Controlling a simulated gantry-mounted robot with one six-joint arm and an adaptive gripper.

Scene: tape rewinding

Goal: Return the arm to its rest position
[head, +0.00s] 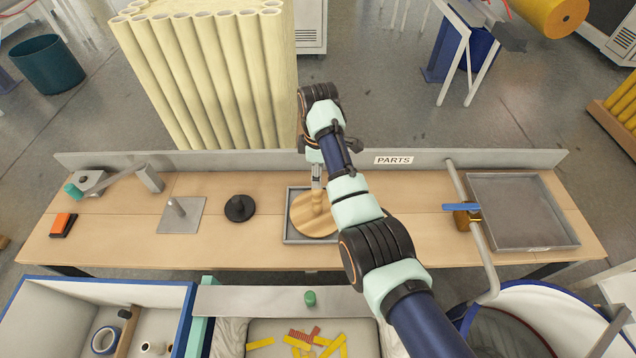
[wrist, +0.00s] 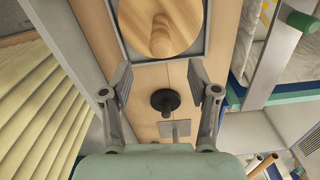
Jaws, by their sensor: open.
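My arm reaches from the lower right of the head view over the workbench (head: 270,262). My gripper (head: 316,172) hangs above the back part of the bench, close over a tray (head: 290,236) that holds a round wooden piece with a knob (head: 311,212); the arm hides part of both. In the wrist view my gripper (wrist: 160,88) is open with nothing between its fingers. The wooden piece (wrist: 165,30) lies ahead of the fingertips in that view, apart from them.
A black knobbed disc (head: 239,208) and a grey plate with a post (head: 181,215) sit left of the tray. An empty grey tray (head: 520,212) and a bent pipe (head: 477,235) are at right. Tall cream tubes (head: 205,80) stand behind the bench's back panel (head: 230,162).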

